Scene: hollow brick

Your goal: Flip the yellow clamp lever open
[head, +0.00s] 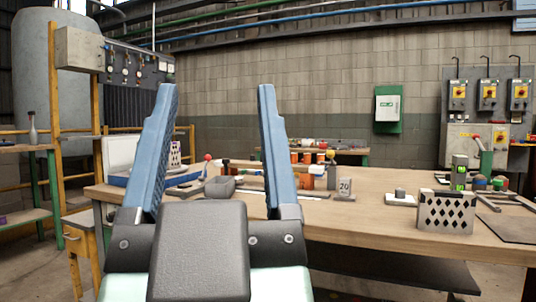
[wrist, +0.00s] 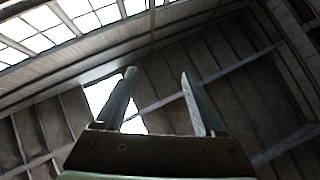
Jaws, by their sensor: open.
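My gripper (head: 217,90) stands raised in front of the workbench (head: 345,219) in the head view, its two blue fingers wide apart and pointing up. Nothing is between the fingers. In the wrist view my gripper (wrist: 158,73) is open against the roof, with no bench in sight. A small yellow knob (head: 330,154) shows on the bench just right of the right finger. It looks like the yellow clamp lever's end, but it is too small to tell its position. My gripper is apart from it and nearer the camera. Parts of the bench are hidden behind my gripper.
A red-knobbed lever (head: 207,158) stands between the fingers in the picture, on the bench. A card marked 20 (head: 344,187), a perforated metal box (head: 445,212) and a small block on a white plate (head: 400,197) stand to the right. The bench's front middle is clear.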

